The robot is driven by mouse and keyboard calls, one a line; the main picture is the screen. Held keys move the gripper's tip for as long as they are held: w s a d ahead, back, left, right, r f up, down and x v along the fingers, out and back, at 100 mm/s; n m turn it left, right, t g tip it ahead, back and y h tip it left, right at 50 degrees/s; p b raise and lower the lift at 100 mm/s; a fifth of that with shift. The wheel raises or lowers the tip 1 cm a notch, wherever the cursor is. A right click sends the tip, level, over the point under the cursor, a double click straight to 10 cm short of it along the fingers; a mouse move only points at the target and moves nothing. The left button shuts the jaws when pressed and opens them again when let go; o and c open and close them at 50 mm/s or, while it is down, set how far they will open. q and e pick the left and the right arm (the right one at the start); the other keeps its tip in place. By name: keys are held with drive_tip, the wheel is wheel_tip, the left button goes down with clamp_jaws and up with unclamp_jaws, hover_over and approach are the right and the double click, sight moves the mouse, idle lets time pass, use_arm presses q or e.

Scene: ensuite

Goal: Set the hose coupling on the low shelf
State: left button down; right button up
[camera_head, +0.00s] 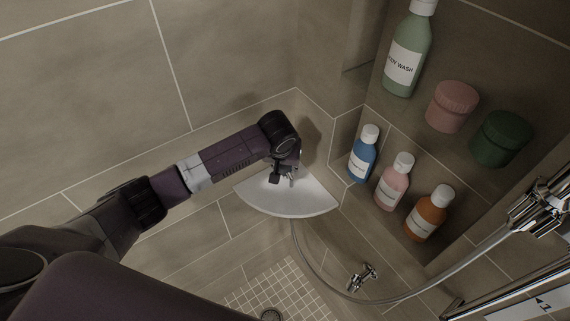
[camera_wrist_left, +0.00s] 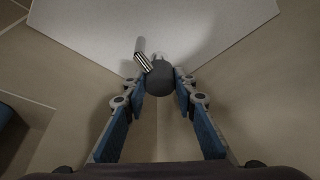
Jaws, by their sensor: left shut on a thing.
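The low shelf (camera_head: 310,202) is a white corner shelf. It also shows in the left wrist view (camera_wrist_left: 90,38) as a pale surface beyond the fingers. My left gripper (camera_head: 283,178) is over the shelf, pointing down. In the left wrist view its two blue-padded fingers (camera_wrist_left: 160,85) are shut on a dark rounded part of the hose coupling (camera_wrist_left: 160,78). A ribbed chrome stub (camera_wrist_left: 146,63) sticks out from it, up and to the left. I cannot tell whether the coupling touches the shelf. My right gripper is not in view.
A grey hose (camera_head: 400,298) loops below the shelf from the chrome fitting (camera_head: 540,205) at right. A chrome tap (camera_head: 362,277) is on the wall below. Several bottles, including a blue one (camera_head: 363,155), and jars stand in the niche right of the shelf.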

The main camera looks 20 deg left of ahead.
use_arm(q)
drive_tip(key=shift+f, duration=0.2)
drive_tip(key=shift+f, duration=0.15)
drive_tip(key=c, duration=1.8)
unclamp_jaws()
drive_tip(key=shift+o, duration=1.1)
